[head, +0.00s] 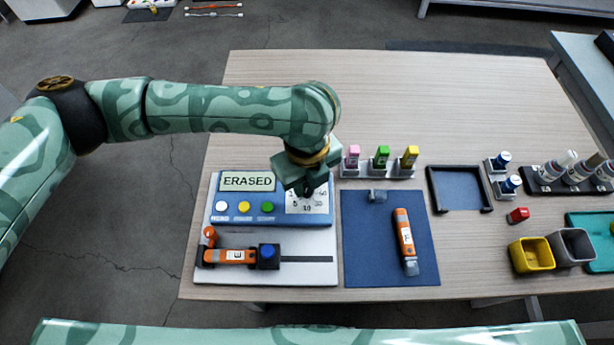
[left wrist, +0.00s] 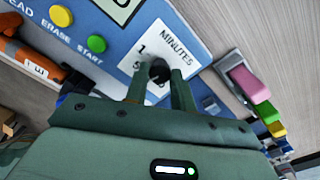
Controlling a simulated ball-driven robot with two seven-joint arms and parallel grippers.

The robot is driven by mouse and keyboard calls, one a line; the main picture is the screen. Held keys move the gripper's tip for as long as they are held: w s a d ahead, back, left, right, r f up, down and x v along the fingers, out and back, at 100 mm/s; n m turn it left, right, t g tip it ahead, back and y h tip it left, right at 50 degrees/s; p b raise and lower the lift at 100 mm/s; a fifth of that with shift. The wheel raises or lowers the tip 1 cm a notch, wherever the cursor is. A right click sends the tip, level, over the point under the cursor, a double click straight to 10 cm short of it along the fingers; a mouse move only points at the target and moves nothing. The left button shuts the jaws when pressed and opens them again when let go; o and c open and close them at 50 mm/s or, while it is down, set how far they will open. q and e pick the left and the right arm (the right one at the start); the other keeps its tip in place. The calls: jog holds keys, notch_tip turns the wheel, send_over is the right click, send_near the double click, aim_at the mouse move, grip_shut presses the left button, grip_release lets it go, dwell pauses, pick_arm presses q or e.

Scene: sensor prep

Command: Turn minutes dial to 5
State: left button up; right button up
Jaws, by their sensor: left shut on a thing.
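The minutes dial is a black knob (left wrist: 159,68) on a white plate (left wrist: 165,42) marked MINUTES, set in a blue console (head: 224,216). In the left wrist view the two fingers of my left gripper (left wrist: 160,80) close around the knob from both sides. In the head view my left gripper (head: 306,190) comes down over the dial plate and hides the knob and part of the numbers. Which number the knob points at is hidden. The display (head: 247,182) reads ERASED. My right gripper is not in view.
White, yellow and green buttons (head: 267,207) sit left of the dial. An orange sensor (head: 229,256) lies on the white fixture in front. A blue mat (head: 365,260) with another orange sensor (head: 404,236) is to the right. Coloured blocks (head: 382,157) stand behind the mat.

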aim_at(307, 188)
pick_arm(q)
jog(key=m+p, duration=0.3)
jog(key=shift+r, duration=0.2)
jog(key=shift+f+m+p, duration=0.2)
jog(key=shift+m+p, duration=0.65)
jog(key=shift+m, duration=0.75)
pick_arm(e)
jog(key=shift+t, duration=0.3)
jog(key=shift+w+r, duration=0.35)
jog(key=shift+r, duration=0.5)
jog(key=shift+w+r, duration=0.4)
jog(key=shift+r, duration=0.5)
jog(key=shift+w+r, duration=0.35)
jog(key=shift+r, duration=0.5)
pick_arm(q)
jog(key=o, duration=1)
notch_tip(307, 188, up, 16)
jog(key=p, duration=0.6)
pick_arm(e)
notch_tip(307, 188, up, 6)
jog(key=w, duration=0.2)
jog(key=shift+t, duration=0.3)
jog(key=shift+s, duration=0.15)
